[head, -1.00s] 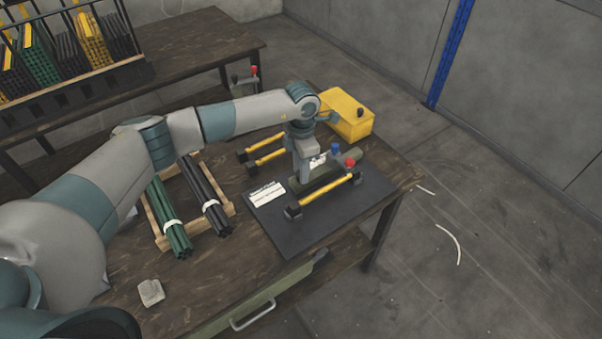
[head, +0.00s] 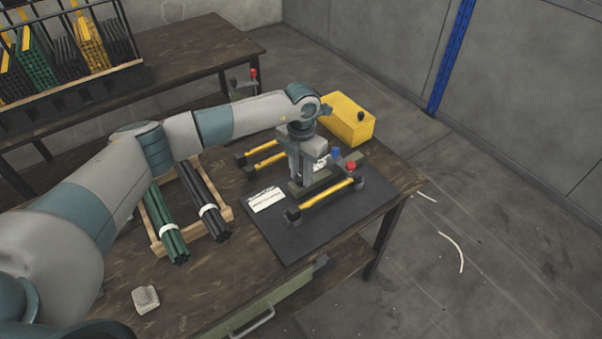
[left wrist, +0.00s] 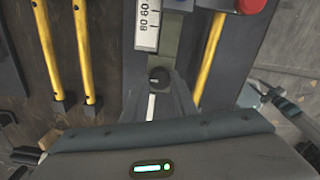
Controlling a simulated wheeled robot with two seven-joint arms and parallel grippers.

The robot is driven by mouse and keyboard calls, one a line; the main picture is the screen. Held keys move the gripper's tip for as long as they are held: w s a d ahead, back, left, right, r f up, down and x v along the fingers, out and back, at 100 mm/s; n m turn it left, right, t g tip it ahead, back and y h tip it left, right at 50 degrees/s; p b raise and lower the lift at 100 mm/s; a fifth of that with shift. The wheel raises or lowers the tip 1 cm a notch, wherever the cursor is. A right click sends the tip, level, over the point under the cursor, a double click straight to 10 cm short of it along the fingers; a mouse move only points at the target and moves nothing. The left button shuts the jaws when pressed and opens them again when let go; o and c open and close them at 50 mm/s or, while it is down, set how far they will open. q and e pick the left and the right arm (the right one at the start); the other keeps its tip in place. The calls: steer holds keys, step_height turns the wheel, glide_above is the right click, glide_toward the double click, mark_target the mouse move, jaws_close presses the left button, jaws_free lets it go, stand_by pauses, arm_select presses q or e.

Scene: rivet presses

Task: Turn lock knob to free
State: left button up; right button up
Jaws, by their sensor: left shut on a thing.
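The press (head: 325,184) stands on a dark mat on the wooden bench, with a red knob (head: 351,167) and a blue knob (head: 336,154) at its right end. My left gripper (head: 306,180) points straight down over the press and is shut; its tips are partly hidden in the head view. In the left wrist view a small round black knob (left wrist: 159,77) lies at the fingertips, below a white scale (left wrist: 148,25) marked 60 and 80. I take it as the lock knob, held between the fingers. The red knob also shows there (left wrist: 250,5).
Yellow bars (head: 328,194) with black ends flank the press. A yellow box (head: 347,118) stands behind it. A white label card (head: 266,200) lies on the mat. Bundles of green rods (head: 165,222) and black rods (head: 204,200) lie in a wooden frame to the left.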

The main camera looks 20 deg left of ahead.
mark_target(301, 177)
arm_select(q)
steer(key=shift+r, duration=0.1)
arm_select(e)
steer(key=shift+s, duration=0.2)
arm_select(q)
steer(key=o, duration=1)
arm_select(e)
steer(key=shift+s, duration=0.1)
arm_select(q)
steer(key=shift+o, duration=0.2)
arm_select(e)
steer(key=shift+f, duration=0.1)
arm_select(q)
steer(key=shift+r, duration=0.55)
step_height(301, 177, up, 16)
steer(key=b, duration=0.4)
steer(key=shift+r, duration=0.15)
arm_select(e)
steer(key=w+a+r+t, duration=0.1)
steer(key=w+a+t, duration=0.1)
steer(key=w, duration=0.5)
steer(key=w+a+r+t+y, duration=0.1)
steer(key=w+a+r+t, duration=0.1)
steer(key=w, duration=0.5)
steer(key=shift+w+a+r, duration=0.2)
steer(key=shift+a, duration=0.65)
